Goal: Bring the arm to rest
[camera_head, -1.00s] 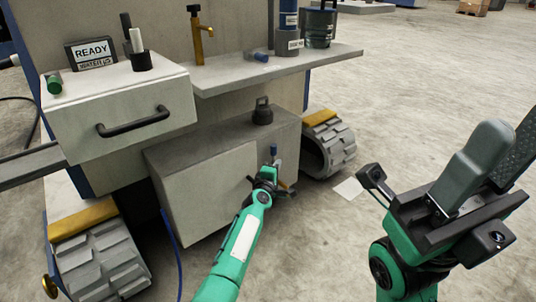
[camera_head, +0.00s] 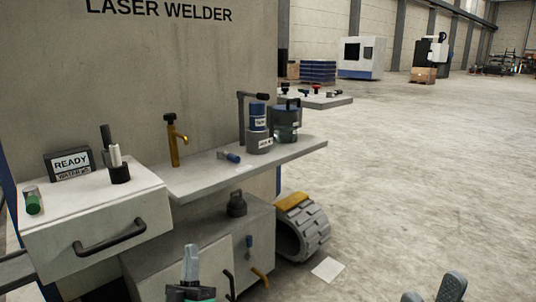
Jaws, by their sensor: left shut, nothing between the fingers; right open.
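A dark post with a short horizontal arm (camera_head: 256,96) stands on the grey shelf of the laser welder, beside a blue labelled cylinder (camera_head: 257,118) on a grey base. Whether this is the arm of the task I cannot tell. My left gripper (camera_head: 190,262) is at the bottom, left of centre, in front of the lower grey cabinet. Its fingers point up, shut and empty. My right gripper (camera_head: 432,290) is at the bottom right edge. Its two fingers are apart with nothing between them; the rest is cut off.
A brass tap (camera_head: 176,145), small blue piece (camera_head: 229,157) and dark jar (camera_head: 286,122) are on the shelf (camera_head: 255,170). Open floor lies right.

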